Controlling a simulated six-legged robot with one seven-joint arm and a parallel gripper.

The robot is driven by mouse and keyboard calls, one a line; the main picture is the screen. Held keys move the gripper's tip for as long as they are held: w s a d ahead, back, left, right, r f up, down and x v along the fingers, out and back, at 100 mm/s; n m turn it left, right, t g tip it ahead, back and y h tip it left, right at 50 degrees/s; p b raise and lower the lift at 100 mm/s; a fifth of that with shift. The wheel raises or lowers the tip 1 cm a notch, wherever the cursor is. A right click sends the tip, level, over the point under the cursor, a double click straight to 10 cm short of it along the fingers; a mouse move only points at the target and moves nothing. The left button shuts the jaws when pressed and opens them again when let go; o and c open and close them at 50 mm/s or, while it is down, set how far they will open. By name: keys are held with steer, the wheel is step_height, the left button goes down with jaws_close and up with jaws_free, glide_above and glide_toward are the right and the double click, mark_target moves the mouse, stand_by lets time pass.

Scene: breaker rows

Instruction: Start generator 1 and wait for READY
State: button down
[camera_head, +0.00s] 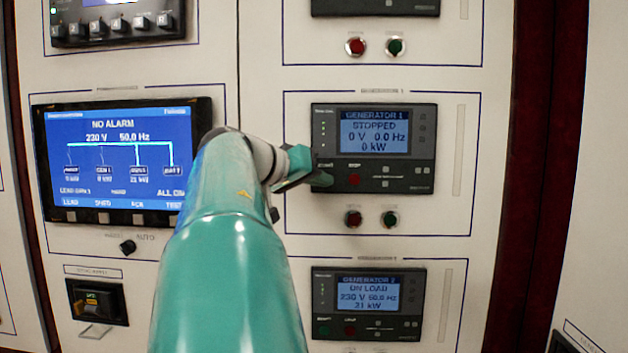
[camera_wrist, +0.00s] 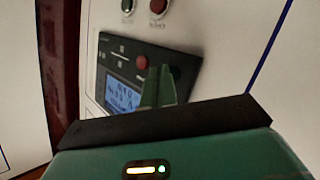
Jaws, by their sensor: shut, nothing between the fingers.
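The generator 1 controller (camera_head: 374,148) is a dark panel. Its blue screen (camera_head: 374,131) reads GENERATOR 1, STOPPED, 0 V, 0.0 Hz, 0 kW. A red button (camera_head: 354,180) sits on its lower strip, and it also shows in the wrist view (camera_wrist: 142,62). My gripper (camera_head: 318,178) is shut and empty at the panel's lower left corner, left of the red button. It covers the start button area there. In the wrist view the shut fingers (camera_wrist: 158,74) are at the panel face beside the red button. I cannot tell whether they touch it.
Red (camera_head: 353,218) and green (camera_head: 390,218) buttons sit below the controller. The generator 2 controller (camera_head: 368,304) below reads ON LOAD. A large screen (camera_head: 118,160) at left reads NO ALARM. A selector knob (camera_head: 128,246) is below that screen.

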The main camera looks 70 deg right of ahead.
steer(key=shift+w+d, duration=0.1)
steer(key=shift+d, duration=0.3)
stand_by(0.4)
stand_by(0.4)
steer(key=shift+s+a, duration=0.2)
steer(key=shift+a, duration=0.65)
steer(key=a, duration=0.2)
steer(key=s+a, duration=0.1)
steer(key=a, duration=0.2)
stand_by(0.8)
